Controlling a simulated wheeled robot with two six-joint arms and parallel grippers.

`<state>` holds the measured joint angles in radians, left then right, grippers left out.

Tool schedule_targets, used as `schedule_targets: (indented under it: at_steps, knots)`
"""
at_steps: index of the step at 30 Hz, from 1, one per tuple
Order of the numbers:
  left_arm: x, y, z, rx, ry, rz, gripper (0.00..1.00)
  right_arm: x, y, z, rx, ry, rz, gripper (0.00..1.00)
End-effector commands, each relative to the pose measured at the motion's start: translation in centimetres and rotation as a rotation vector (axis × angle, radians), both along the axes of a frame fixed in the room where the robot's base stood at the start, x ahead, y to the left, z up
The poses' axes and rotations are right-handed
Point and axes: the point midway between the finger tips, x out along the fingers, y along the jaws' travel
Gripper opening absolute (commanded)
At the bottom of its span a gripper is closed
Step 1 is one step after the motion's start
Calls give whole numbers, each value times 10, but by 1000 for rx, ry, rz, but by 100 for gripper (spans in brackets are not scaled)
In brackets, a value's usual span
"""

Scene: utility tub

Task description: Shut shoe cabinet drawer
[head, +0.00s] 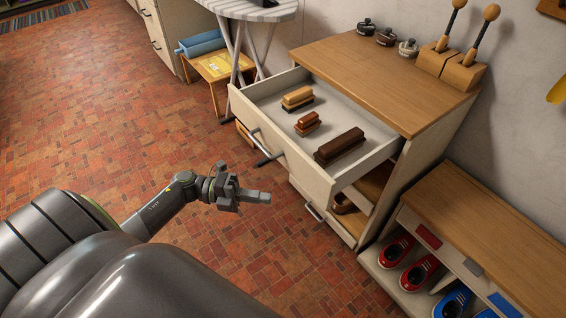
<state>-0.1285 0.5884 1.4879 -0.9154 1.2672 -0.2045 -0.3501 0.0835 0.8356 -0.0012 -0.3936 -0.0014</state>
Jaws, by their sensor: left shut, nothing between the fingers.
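The shoe cabinet (395,68) is pale with a wooden top and stands against the wall. Its top drawer (344,112) is pulled out, and three brushes (338,146) lie inside it. The drawer front (280,150) has a metal bar handle (266,146) and faces my left arm. My left gripper (262,197) is shut and empty, in front of the cabinet, apart from the drawer front and lower left of it. My right gripper is not in view.
A low shoe rack (480,215) with red and blue shoes is at the right.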

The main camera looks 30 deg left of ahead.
Motion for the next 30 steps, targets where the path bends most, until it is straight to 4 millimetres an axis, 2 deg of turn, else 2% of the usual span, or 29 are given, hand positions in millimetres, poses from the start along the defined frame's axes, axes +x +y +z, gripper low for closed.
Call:
schedule_targets:
  at_steps: [13,21,30]
  knots:
    - [35,-83,4,-9,-2,5,0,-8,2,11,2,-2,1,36]
    - [67,-95,1,-4,0,5,0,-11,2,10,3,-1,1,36]
    - [72,-97,0,-4,2,5,0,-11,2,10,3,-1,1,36]
